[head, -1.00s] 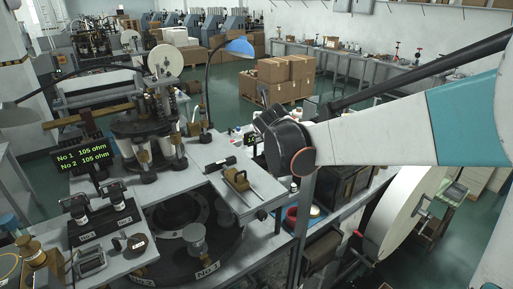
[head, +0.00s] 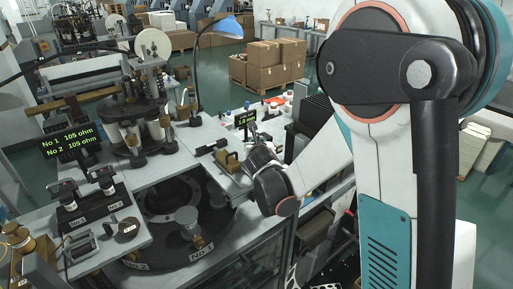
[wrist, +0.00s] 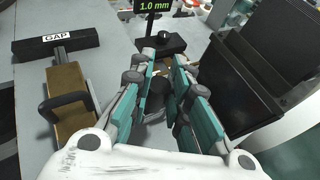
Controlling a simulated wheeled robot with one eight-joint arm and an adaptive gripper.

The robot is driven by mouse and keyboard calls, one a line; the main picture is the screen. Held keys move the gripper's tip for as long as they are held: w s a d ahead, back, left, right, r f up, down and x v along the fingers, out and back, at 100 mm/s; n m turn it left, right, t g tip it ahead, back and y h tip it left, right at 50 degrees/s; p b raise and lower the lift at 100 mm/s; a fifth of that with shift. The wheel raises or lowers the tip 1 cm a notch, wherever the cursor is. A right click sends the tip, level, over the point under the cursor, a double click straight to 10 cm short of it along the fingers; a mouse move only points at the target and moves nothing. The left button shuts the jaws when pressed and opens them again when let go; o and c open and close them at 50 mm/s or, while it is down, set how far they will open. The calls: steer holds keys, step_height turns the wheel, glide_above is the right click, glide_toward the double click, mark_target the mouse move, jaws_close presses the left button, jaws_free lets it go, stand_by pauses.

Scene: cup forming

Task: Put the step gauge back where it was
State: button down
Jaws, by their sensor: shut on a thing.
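My gripper (wrist: 162,72) has its teal-padded fingers closed around a small dark thing, the step gauge (wrist: 158,88), in the wrist view. The fingers cover most of it, so its full shape is hidden. In the head view my gripper (head: 258,160) hangs over the right end of the bench, partly hidden by my wrist; the gauge cannot be made out there. A black bar marked GAP (wrist: 57,43) lies on the bench to the left of the fingers. A small display (wrist: 156,5) reading 1.0 mm stands beyond the fingertips.
A brass block with a black handle (wrist: 70,110) lies close left of my gripper. A black block with a knob (wrist: 167,43) sits just past the fingertips. Dark upright panels (wrist: 262,60) stand close on the right. Bare bench (wrist: 112,50) shows between the bar and my fingers.

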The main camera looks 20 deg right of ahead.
steer(key=shift+f, duration=0.45)
steer(key=shift+f, duration=0.15)
steer(key=c, duration=1.5)
jaws_free()
